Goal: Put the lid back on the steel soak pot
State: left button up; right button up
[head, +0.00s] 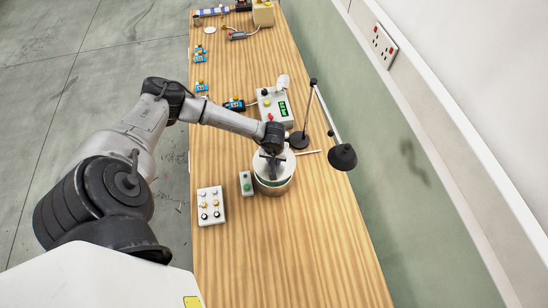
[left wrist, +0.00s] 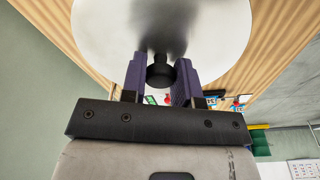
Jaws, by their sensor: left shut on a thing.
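The steel soak pot (head: 272,189) stands upright on the wooden bench, right of the middle. The pale round lid (head: 287,167) is over its mouth, and a dark greenish band shows between the lid's near edge and the pot's rim. I cannot tell whether the lid touches the rim. My left gripper (head: 272,162) reaches over the lid from above and is shut on its knob. In the left wrist view the lid (left wrist: 205,30) fills the top, with its black knob (left wrist: 160,76) between the fingers. My right gripper is in neither view.
A small grey box with a green button (head: 246,183) stands close left of the pot, and a knob panel (head: 211,206) lies further left. The bench front is clear.

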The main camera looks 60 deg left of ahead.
pick_arm(q)
jog(key=shift+a+f, duration=0.25)
jog(key=shift+f, duration=0.05)
jog(key=shift+f+b, duration=1.1)
jog(key=shift+f, duration=0.55)
jog(key=shift+f+b, duration=0.7)
jog(key=shift+f, duration=0.1)
jog(key=shift+f+b, duration=0.55)
jog(key=shift+f, duration=0.05)
jog(key=shift+b, duration=0.3)
